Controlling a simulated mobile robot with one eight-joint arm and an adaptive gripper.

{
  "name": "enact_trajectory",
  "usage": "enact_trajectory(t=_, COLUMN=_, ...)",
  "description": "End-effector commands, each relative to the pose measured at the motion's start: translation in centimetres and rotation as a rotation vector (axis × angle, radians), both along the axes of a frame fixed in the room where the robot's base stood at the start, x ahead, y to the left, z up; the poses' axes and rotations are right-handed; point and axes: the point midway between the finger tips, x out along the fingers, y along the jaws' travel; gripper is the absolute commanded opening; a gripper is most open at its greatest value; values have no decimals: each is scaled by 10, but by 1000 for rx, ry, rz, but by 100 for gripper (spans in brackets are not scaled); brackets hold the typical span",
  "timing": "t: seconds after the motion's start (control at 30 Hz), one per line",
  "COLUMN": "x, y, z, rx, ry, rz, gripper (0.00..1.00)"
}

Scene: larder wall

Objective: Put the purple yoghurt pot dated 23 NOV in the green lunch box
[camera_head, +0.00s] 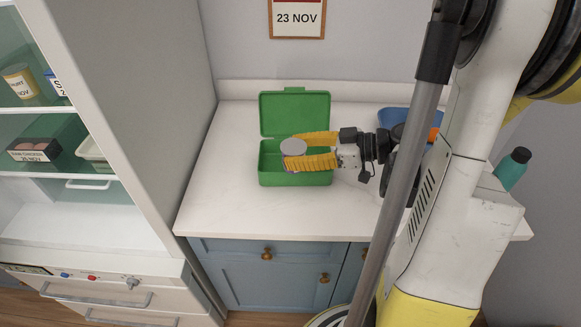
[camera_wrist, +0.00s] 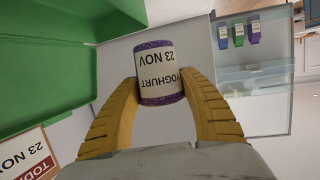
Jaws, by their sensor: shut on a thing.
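The purple yoghurt pot (camera_wrist: 158,73) has a white label reading YOGHURT and 23 NOV, upside down in the wrist view. In the head view its pale round lid (camera_head: 293,146) faces up. My gripper (camera_head: 285,152) is shut on the pot, with a yellow finger on each side; the fingers also show in the wrist view (camera_wrist: 160,88). The green lunch box (camera_head: 296,179) stands open on the counter with its lid raised at the back. The pot is over the box's opening in the head view; I cannot tell if it touches the box floor.
A wall sign (camera_head: 297,18) reads 23 NOV. The open fridge (camera_head: 150,110) stands left, with pots and food on its shelves. A blue item (camera_head: 398,121) and a teal bottle (camera_head: 513,169) are at right. The counter (camera_head: 222,190) left of the box is clear.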

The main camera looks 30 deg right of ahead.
Motion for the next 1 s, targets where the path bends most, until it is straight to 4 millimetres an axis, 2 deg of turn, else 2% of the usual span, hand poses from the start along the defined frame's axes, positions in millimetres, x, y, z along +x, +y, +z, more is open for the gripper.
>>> enact_trajectory(t=0.07, x=-12, y=-7, z=2, rx=1, ry=1, rz=26, gripper=15)
enact_trajectory(t=0.17, x=-12, y=-11, z=-2, rx=1, ry=1, rz=48, gripper=15)
enact_trajectory(t=0.27, x=4, y=-16, z=-14, rx=0, ry=0, rz=53, gripper=15)
enact_trajectory(t=0.5, x=61, y=-31, z=-51, rx=0, ry=2, rz=53, gripper=15)
enact_trajectory(t=0.6, x=79, y=-36, z=-61, rx=0, ry=2, rz=52, gripper=15)
enact_trajectory(t=0.7, x=89, y=-39, z=-66, rx=1, ry=2, rz=51, gripper=15)
enact_trajectory(t=0.87, x=93, y=-41, z=-74, rx=0, ry=2, rz=50, gripper=15)
enact_trajectory(t=1.0, x=93, y=-41, z=-97, rx=0, ry=2, rz=50, gripper=15)
